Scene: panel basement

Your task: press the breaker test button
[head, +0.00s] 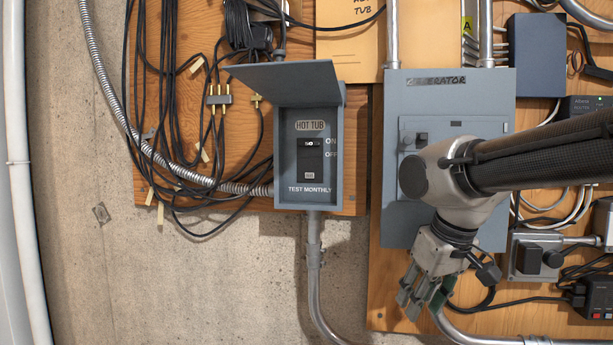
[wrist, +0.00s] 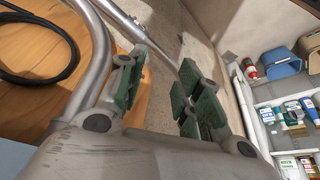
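A grey breaker box (head: 282,180) labelled HOT TUB hangs in the middle of the head view with its lid (head: 287,82) raised. Inside is a black breaker (head: 310,160) with ON and OFF beside it. A small light test button (head: 309,175) sits low on the breaker, above the words TEST MONTHLY. My gripper (head: 420,298) is to the right of the box and lower than it, pointing down and apart from it. In the wrist view my gripper (wrist: 158,88) shows green-padded fingers spread apart with nothing held between them. The breaker box is not visible in the wrist view.
A grey generator panel (head: 450,95) is behind my arm. A metal conduit (head: 314,260) runs down from the box. Loose black cables (head: 175,100) hang at left. Shelves with bottles and bins (wrist: 285,90) show in the wrist view. Bare wall lies below the box at left.

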